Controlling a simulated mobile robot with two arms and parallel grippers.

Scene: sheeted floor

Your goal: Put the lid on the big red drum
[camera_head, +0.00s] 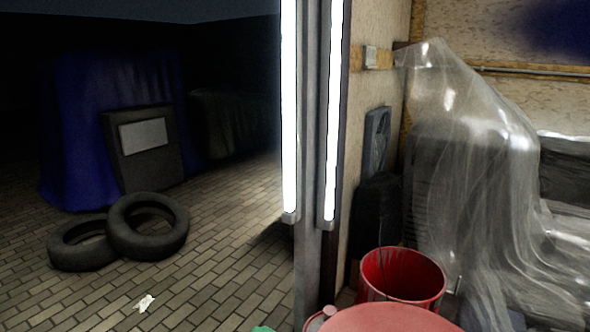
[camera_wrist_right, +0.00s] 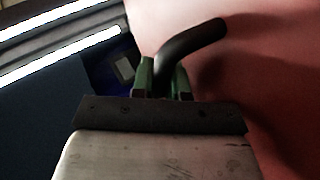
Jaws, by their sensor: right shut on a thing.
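The big red drum (camera_head: 372,282) stands upright on the right of the head view, its top open and its inside partly visible. A red disc, which looks like the lid (camera_head: 388,319), shows at the bottom edge in front of the drum, apart from its mouth as far as I can tell. In the right wrist view, my right gripper (camera_wrist_right: 162,76) has its green fingers shut on a dark curved handle (camera_wrist_right: 197,40) against a broad red surface (camera_wrist_right: 275,65). My left gripper is not clearly in view.
A metal post (camera_head: 308,250) with bright light tubes stands left of the drum. Clear plastic sheeting (camera_head: 470,150) hangs behind and right of it. Two tyres (camera_head: 148,226) lie on the brick floor at left. A small green patch (camera_head: 263,328) shows at the bottom edge.

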